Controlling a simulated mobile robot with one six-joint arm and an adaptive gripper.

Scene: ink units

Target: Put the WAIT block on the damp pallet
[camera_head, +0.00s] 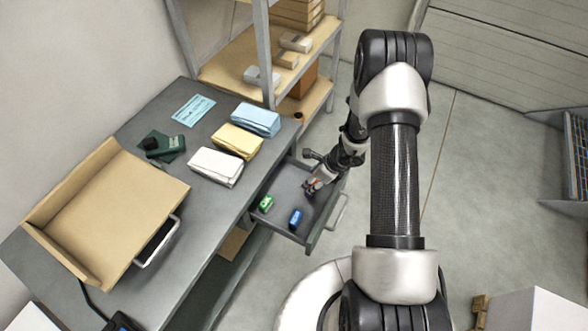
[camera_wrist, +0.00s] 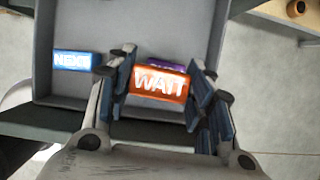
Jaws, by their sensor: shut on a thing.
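The orange WAIT block (camera_wrist: 160,84) is between the fingers of my gripper (camera_wrist: 163,76), its white lettering facing the wrist camera. In the head view my gripper (camera_head: 317,183) is over the open drawer (camera_head: 283,188), and only a small bit of orange shows at its fingers. I cannot tell whether the block still touches the drawer floor. A dark green flat pad (camera_head: 168,151) with a black part lies on the desk at the left; it may be the damp pallet, but it is too small to be sure.
In the drawer are a green block (camera_head: 265,204), a blue NEXT block (camera_head: 295,218) and a purple block (camera_wrist: 166,65) partly hidden behind the WAIT block. White, yellow and blue folded stacks (camera_head: 237,141) stand on the desk between drawer and pad. A cardboard-coloured tray (camera_head: 120,215) is at the left.

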